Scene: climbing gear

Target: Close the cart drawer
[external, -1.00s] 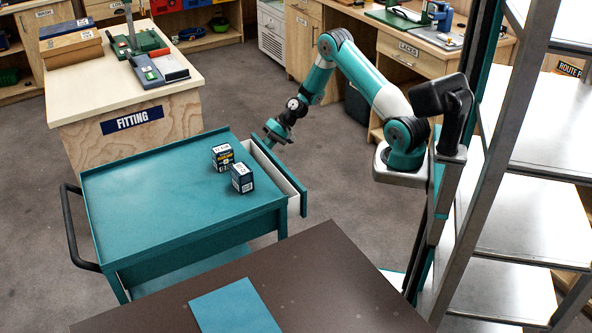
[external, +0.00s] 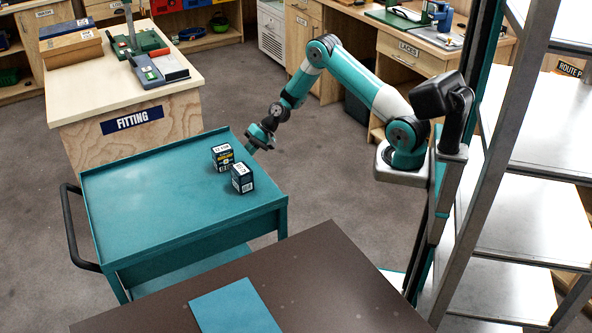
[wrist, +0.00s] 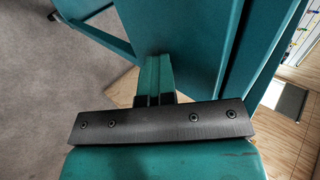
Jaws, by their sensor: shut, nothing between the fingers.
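The teal cart (external: 150,205) stands left of my arm. No part of its drawer sticks out from the cart's right side in the external view. In the wrist view a teal panel that looks like the drawer front (wrist: 190,35) lies close along the cart's edge. My gripper (external: 252,149) is at the cart's right side near the back corner. Its shut fingers (wrist: 154,78) are empty and point at this panel; they look to be against it, though exact contact is hard to tell.
Two small dark boxes, one (external: 222,157) behind the other (external: 242,178), stand on the cart top near its right edge. A brown table (external: 330,285) is in front, the fitting bench (external: 85,135) behind, and metal shelves (external: 530,210) at right. Floor right of the cart is clear.

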